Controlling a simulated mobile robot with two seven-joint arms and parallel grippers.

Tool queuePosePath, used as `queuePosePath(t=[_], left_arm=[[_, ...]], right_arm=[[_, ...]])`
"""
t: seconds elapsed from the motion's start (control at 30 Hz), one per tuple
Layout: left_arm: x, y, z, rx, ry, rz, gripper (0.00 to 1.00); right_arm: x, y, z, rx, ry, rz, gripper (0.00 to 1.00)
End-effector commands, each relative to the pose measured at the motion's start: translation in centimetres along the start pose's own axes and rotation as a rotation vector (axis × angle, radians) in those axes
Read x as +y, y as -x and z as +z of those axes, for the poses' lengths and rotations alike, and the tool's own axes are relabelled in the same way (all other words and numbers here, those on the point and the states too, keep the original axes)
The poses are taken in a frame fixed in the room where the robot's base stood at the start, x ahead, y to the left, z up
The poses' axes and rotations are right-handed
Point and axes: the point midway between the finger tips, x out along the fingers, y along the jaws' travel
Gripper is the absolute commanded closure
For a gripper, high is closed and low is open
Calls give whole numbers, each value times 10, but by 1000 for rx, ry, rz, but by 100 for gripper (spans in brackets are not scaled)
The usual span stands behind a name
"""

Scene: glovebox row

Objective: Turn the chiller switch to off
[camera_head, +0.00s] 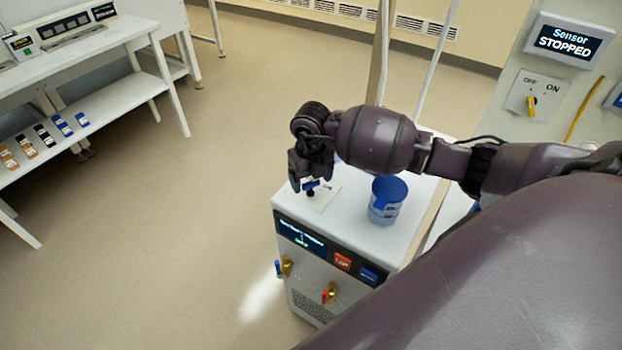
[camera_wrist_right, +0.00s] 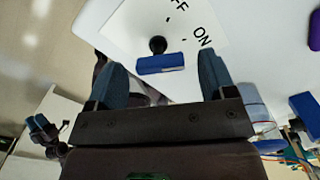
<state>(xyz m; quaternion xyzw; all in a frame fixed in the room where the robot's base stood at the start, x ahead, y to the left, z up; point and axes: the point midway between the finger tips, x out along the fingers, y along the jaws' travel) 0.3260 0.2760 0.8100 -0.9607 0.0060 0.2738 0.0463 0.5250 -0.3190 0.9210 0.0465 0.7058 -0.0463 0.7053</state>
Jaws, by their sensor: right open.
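The chiller (camera_head: 290,215) is a white box with a dark front panel, in the middle of the head view. Its switch sits on a pale label plate (camera_wrist_right: 120,30) on the top, marked OFF and ON. The switch has a black knob (camera_wrist_right: 157,44) and a blue handle (camera_wrist_right: 160,64), which also shows in the head view (camera_head: 311,185). My right gripper (camera_head: 311,180) points down at the switch, open. In the right wrist view the blue handle lies between the line of the two fingertips (camera_wrist_right: 162,68), with space on both sides.
Valves (camera_head: 287,266) stick out of the chiller front. A white bench (camera_head: 80,45) stands at left. A wall panel (camera_head: 537,97) with another ON/OFF switch is at right. The floor between is clear.

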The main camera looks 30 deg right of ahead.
Motion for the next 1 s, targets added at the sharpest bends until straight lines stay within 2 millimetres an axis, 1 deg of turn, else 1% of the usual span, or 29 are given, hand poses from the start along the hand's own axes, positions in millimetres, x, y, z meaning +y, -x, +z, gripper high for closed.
queuePosePath(t=[0.1,0.37,0.4,0.47,0.7,0.87,1.0], left_arm=[[0,-1,-2,4,-1,0,57],[0,-1,-3,7,-1,1,57],[0,-1,-3,7,-1,1,57],[0,-1,-3,7,-1,1,57],[0,0,-1,3,0,0,57],[0,2,2,-3,1,-1,57],[0,1,6,-6,1,-1,57]], right_arm=[[0,-5,0,0,0,0,23],[0,-6,0,-1,0,0,23],[0,-6,0,-1,0,0,26],[0,-6,0,0,0,0,36],[0,-6,0,0,0,0,72],[0,-6,0,-1,8,-1,73],[-1,-6,0,-1,46,-2,73]])
